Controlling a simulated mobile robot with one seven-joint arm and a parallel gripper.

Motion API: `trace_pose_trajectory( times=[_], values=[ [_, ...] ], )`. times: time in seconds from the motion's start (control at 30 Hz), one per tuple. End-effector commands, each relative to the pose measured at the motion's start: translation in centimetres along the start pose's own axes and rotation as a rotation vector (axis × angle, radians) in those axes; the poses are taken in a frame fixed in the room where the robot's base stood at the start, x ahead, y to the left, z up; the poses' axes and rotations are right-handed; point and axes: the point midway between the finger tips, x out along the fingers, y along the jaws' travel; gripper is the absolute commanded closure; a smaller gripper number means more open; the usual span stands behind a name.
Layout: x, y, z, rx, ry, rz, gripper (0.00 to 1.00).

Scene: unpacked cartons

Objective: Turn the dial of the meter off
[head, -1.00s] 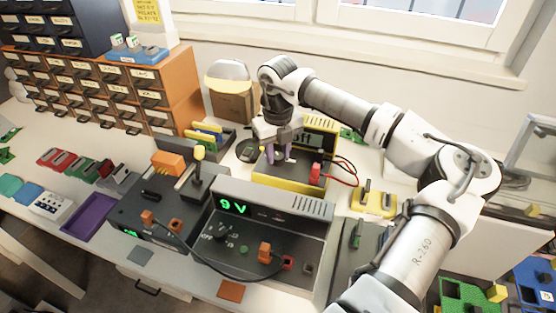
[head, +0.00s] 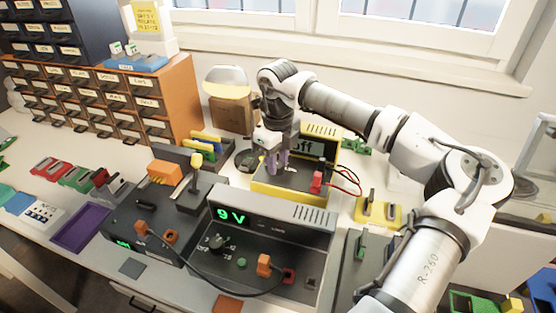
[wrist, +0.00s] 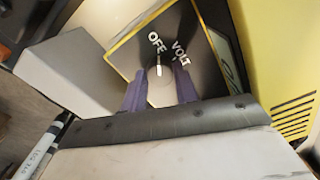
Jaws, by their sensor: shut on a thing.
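The meter (head: 262,193) is a yellow-edged box with a dark face and a raised yellow-framed display (head: 303,147) that reads "off". Its face also shows in the wrist view (wrist: 208,78), with the words OFF and VOLT above the dial (wrist: 160,92). The dial's white pointer mark is turned up toward OFF. My gripper (wrist: 161,88) has its purple fingers at either side of the dial, shut on it. In the head view my gripper (head: 277,163) is over the left part of the meter, and the dial is hidden.
A red plug (head: 316,182) with red and black leads sits at the meter's right. A power supply (head: 312,232) reading 9 V stands in front. A lever box (head: 192,200) is left of it. Drawer cabinets (head: 160,90) stand at the back left.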

Motion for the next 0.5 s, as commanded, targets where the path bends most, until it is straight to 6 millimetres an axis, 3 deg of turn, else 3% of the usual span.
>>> trace_pose_trajectory(
  times=[0.2, 0.23, 0.37, 0.5],
  values=[
    [-0.09, 0.00, 0.04, 0.000, -0.001, -0.001, 0.93],
    [-0.09, 0.00, 0.04, 0.000, -0.001, -0.001, 0.68],
    [-0.07, -0.01, 0.03, 0.000, -0.001, -0.001, 0.51],
    [-0.04, -0.01, 0.02, 0.001, -0.001, -0.001, 0.49]
  ],
)
